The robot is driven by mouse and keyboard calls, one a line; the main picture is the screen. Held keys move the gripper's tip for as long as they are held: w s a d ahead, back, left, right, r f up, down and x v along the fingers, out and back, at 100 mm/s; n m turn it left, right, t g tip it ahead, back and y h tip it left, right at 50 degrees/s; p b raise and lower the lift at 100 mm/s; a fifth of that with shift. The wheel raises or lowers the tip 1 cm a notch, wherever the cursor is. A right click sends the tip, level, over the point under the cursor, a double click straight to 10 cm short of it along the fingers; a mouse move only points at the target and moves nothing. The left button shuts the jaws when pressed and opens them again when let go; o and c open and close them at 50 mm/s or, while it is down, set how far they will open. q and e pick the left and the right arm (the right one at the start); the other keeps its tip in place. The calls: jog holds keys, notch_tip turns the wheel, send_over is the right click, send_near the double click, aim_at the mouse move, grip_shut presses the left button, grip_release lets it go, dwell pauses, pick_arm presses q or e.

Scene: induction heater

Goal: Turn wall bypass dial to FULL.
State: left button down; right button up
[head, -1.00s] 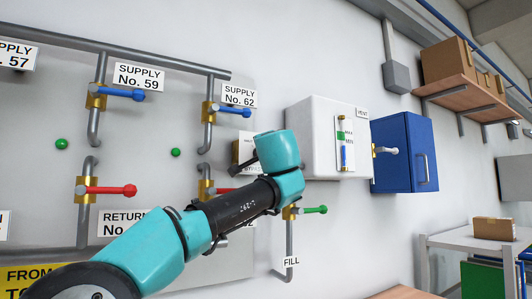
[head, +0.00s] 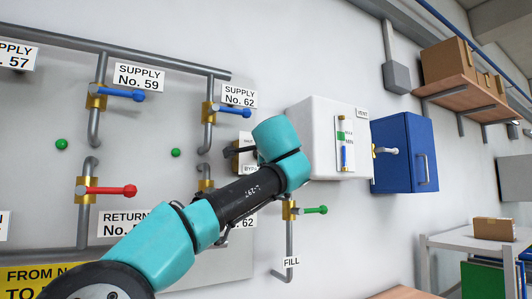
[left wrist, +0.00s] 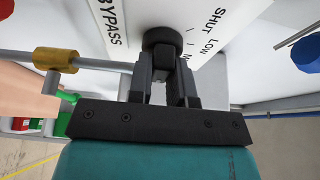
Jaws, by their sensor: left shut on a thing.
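The bypass dial (left wrist: 162,40) is a round black knob on a white plate (left wrist: 120,25) in the left wrist view. My left gripper (left wrist: 165,75) is shut on the dial's grip, one dark finger on each side. The fingers cover the grip, so I cannot tell which mark it points to. In the head view the bypass plate (head: 246,160) shows in part beside my left wrist, which hides much of it. My right gripper is in neither view.
A white vent box (head: 320,115) and a blue cabinet (head: 405,150) stand close right of my wrist. A green-handled fill valve (head: 315,210) is just below. Blue-handled supply valves (head: 232,110) and a red-handled return valve (head: 110,190) are on the left.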

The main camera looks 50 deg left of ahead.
pick_arm(q)
jog(key=shift+s+a+r, duration=0.15)
jog(key=shift+s+a, duration=0.05)
jog(key=shift+s, duration=0.05)
jog(key=c, duration=1.1)
grip_release()
jog(key=shift+o, duration=0.3)
jog(key=shift+a, duration=0.15)
jog(key=shift+w, duration=0.1)
jog(key=v, duration=1.7)
jog(key=shift+d, duration=0.3)
